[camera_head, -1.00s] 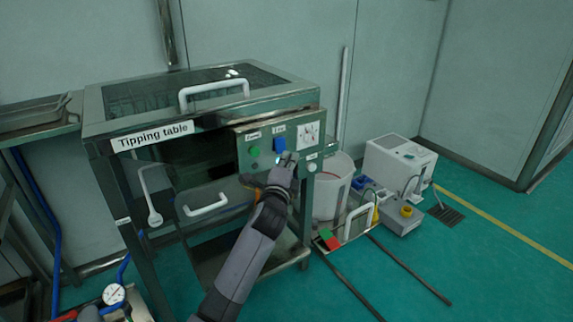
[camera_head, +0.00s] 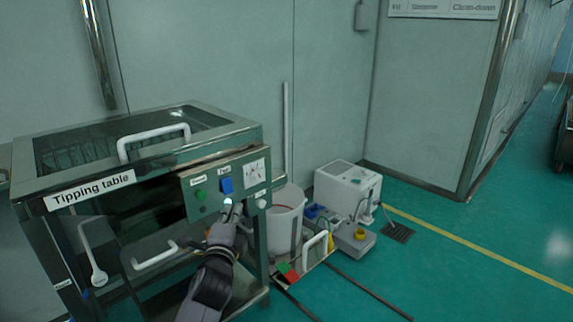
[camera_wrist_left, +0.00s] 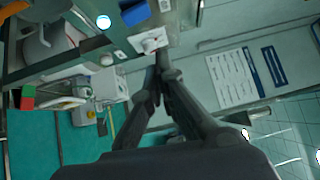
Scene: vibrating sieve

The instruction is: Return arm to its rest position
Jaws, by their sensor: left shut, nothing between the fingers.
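My left gripper (camera_head: 228,207) is in front of the control panel (camera_head: 228,183) of the tipping table. In the left wrist view its two fingers (camera_wrist_left: 161,62) meet at the tips, shut and empty. The panel carries a green button (camera_head: 200,194), a blue switch (camera_head: 226,185), a white dial (camera_head: 255,172) and a white knob (camera_head: 262,203). The fingertips appear just below the blue switch; I cannot tell whether they touch the panel. My right gripper is not in view.
The tipping table (camera_head: 92,189) has white handles. A white bucket (camera_head: 287,222), a white box machine (camera_head: 347,192) and a small grey device (camera_head: 354,240) stand on the floor to its right. A wall is behind. Green floor is open at the right.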

